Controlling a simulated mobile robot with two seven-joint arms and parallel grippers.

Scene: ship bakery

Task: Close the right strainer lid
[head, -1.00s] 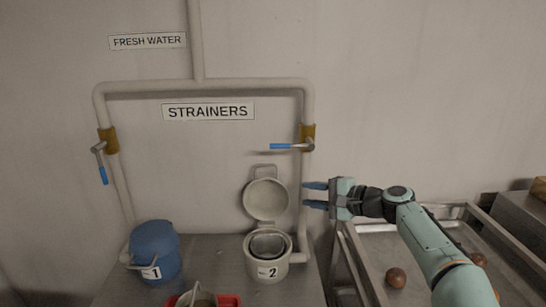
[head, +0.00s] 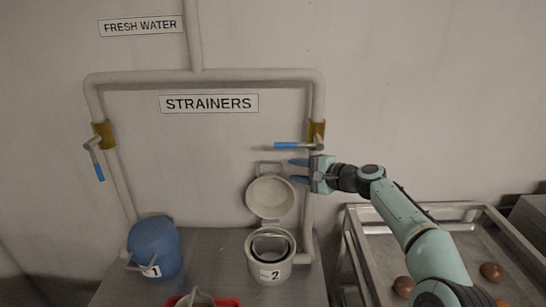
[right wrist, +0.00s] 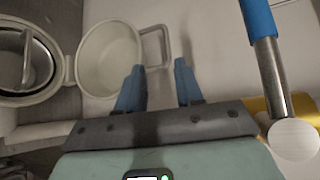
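The right strainer (head: 270,268), a cream pot labelled 2, stands on the metal counter with a metal basket (head: 271,245) inside. Its round lid (head: 270,198) stands open, tilted up behind the pot, with a loop handle (head: 269,166) at its top. My right gripper (head: 299,171) is open and empty, just right of the lid's upper edge. In the right wrist view the lid (right wrist: 104,60) and its handle (right wrist: 158,46) lie just beyond and left of the open fingers (right wrist: 158,88). My left gripper is not in view.
A pipe with a blue-handled valve (head: 295,145) runs right above my gripper; the blue handle (right wrist: 258,20) shows close in the right wrist view. The blue strainer 1 (head: 153,248) stands left. A red container (head: 228,301) is in front. A metal rack (head: 360,255) holding round brown items is right.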

